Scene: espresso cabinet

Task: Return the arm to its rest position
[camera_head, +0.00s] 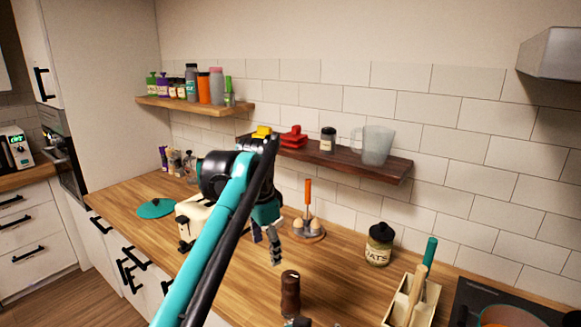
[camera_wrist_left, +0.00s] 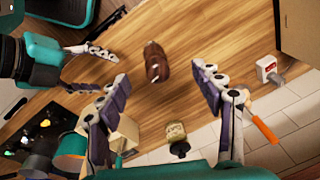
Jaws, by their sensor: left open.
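My left arm, teal and black, rises from the bottom of the head view and bends over the wooden counter. Its gripper (camera_head: 266,244) hangs with fingers pointing down, left of the orange-handled holder and beyond the brown mill. In the left wrist view the left gripper (camera_wrist_left: 160,96) has its two fingers wide apart with nothing between the pads. The brown mill (camera_wrist_left: 156,62) shows on the counter below and past the fingers. My right gripper (camera_wrist_left: 92,70) shows at the left of the wrist view, fingers spread and empty. It is not clearly visible in the head view.
A brown mill (camera_head: 290,293), a labelled jar (camera_head: 379,245), an orange-handled holder (camera_head: 308,225) and a utensil box (camera_head: 425,303) stand on the counter. A dark shelf (camera_head: 345,160) and a lighter shelf (camera_head: 195,104) hang on the tiled wall. A cream appliance is partly hidden behind my arm.

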